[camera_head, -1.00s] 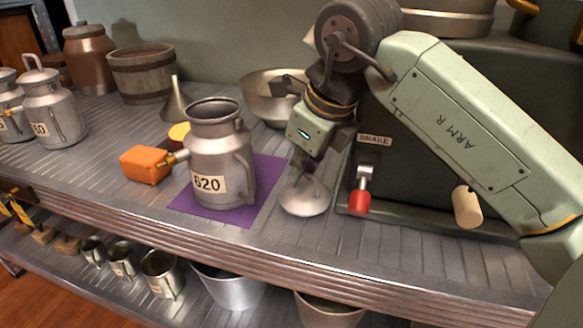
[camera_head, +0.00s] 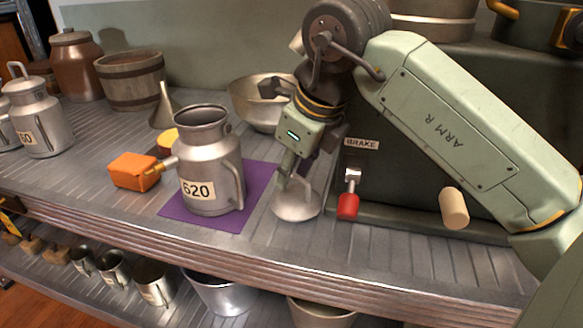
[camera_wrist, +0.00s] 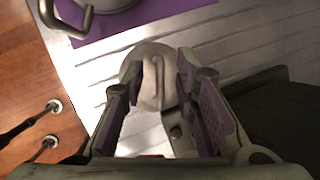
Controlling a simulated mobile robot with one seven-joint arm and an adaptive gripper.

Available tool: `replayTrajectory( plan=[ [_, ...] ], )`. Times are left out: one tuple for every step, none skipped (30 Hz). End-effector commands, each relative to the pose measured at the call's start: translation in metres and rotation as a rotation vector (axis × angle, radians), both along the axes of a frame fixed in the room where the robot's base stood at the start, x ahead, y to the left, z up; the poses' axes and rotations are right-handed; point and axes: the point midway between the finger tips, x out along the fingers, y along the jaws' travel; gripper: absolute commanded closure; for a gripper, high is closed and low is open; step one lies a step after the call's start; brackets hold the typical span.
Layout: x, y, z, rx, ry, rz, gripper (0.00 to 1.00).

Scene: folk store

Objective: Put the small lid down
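The small lid (camera_head: 297,204) is a domed, silvery metal cover with an upright handle. It appears to rest on the ridged counter, just right of the purple mat. My gripper (camera_head: 291,180) is directly above it, pointing down around the handle. In the wrist view the lid (camera_wrist: 150,62) shows between and beyond the fingertips. My gripper's fingers (camera_wrist: 161,85) stand apart there, with visible space between their pads. The fingers partly hide the lid's edges, so contact with the handle is hard to judge.
The 620 can (camera_head: 208,165) stands open on the purple mat (camera_head: 262,182), left of the lid. An orange block (camera_head: 133,171) is beside the can. A metal bowl (camera_head: 248,103) is behind my gripper. The red-knobbed brake lever (camera_head: 348,204) is close on the right.

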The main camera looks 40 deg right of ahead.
Motion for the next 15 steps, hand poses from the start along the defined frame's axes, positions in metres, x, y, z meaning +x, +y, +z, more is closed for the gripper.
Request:
replayTrajectory(
  plan=[
    [-0.003, -0.001, 0.008, -0.001, -0.002, -0.002, 0.73],
    [-0.005, -0.001, 0.013, -0.001, -0.002, -0.002, 0.73],
    [-0.008, 0.0, 0.02, -0.001, -0.003, -0.003, 0.73],
    [-0.01, 0.0, 0.026, -0.001, -0.003, -0.003, 0.73],
    [-0.013, 0.0, 0.033, -0.001, -0.002, -0.002, 0.73],
    [-0.016, 0.0, 0.042, -0.002, -0.003, -0.004, 0.73],
    [-0.019, 0.0, 0.047, -0.002, -0.002, -0.003, 0.73],
    [-0.022, 0.0, 0.054, -0.001, -0.002, -0.003, 0.73],
    [-0.025, 0.0, 0.062, -0.001, -0.003, -0.003, 0.73],
    [-0.028, 0.0, 0.067, -0.002, -0.001, -0.003, 0.73],
    [-0.03, 0.0, 0.073, -0.002, -0.001, -0.003, 0.73],
    [-0.033, 0.0, 0.079, -0.002, -0.003, -0.002, 0.73],
    [-0.036, 0.001, 0.084, -0.001, -0.002, -0.002, 0.73],
    [-0.037, 0.0, 0.088, -0.001, -0.001, -0.002, 0.73],
    [-0.039, 0.0, 0.093, -0.001, -0.002, -0.002, 0.73]
  ],
)
